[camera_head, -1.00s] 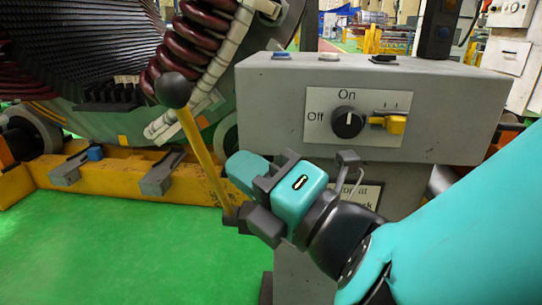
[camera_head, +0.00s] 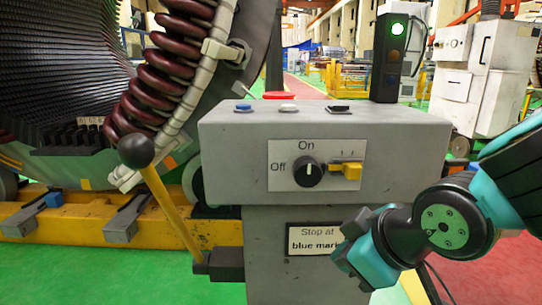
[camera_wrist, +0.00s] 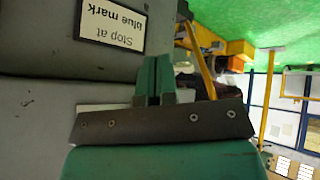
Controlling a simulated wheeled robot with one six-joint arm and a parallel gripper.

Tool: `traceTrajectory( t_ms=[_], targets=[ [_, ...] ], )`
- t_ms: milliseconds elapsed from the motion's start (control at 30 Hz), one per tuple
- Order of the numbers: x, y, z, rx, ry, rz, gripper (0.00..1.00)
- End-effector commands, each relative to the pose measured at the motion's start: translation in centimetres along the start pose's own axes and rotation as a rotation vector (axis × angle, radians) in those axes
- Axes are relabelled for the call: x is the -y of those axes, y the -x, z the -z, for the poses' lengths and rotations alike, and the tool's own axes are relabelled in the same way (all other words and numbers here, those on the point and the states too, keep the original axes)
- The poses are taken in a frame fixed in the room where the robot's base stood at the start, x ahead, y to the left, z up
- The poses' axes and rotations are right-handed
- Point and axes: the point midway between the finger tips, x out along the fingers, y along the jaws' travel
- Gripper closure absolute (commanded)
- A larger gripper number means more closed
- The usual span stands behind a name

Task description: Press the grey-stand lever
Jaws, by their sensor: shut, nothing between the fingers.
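The lever is a yellow rod (camera_head: 172,208) with a black ball knob (camera_head: 136,151). It leans up and to the left from a dark pivot at the left side of the grey stand (camera_head: 222,160). In the wrist view a yellow rod (camera_wrist: 200,62), likely the lever, shows beyond the fingers. My gripper (camera_head: 352,226) is in front of the stand's lower right part, apart from the lever and to its right. In the wrist view my gripper (camera_wrist: 153,75) has its teal fingers shut together and empty.
The stand has an On/Off knob (camera_head: 308,172), a yellow switch (camera_head: 346,171), top buttons and a "Stop at blue mark" sign (camera_wrist: 112,22). A signal tower (camera_head: 389,58) shows a green light. A large coil machine (camera_head: 165,75) stands at the left. Green floor lies in front.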

Motion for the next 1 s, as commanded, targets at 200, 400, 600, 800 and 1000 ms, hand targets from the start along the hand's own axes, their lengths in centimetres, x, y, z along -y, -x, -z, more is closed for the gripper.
traceTrajectory(
  t_ms=[200, 400, 600, 800, 1000],
  targets=[
    [3.3, 6.1, -3.9, 0.265, -0.304, 0.255, 1.0],
    [4.9, 12.4, -4.2, 0.433, -0.4, 0.371, 1.0],
    [3.7, 16.8, -0.7, 0.433, -0.396, 0.371, 1.0],
    [2.2, 22.4, 3.8, 0.432, -0.394, 0.371, 1.0],
    [0.7, 28.2, 8.4, 0.432, -0.394, 0.371, 1.0]
  ],
)
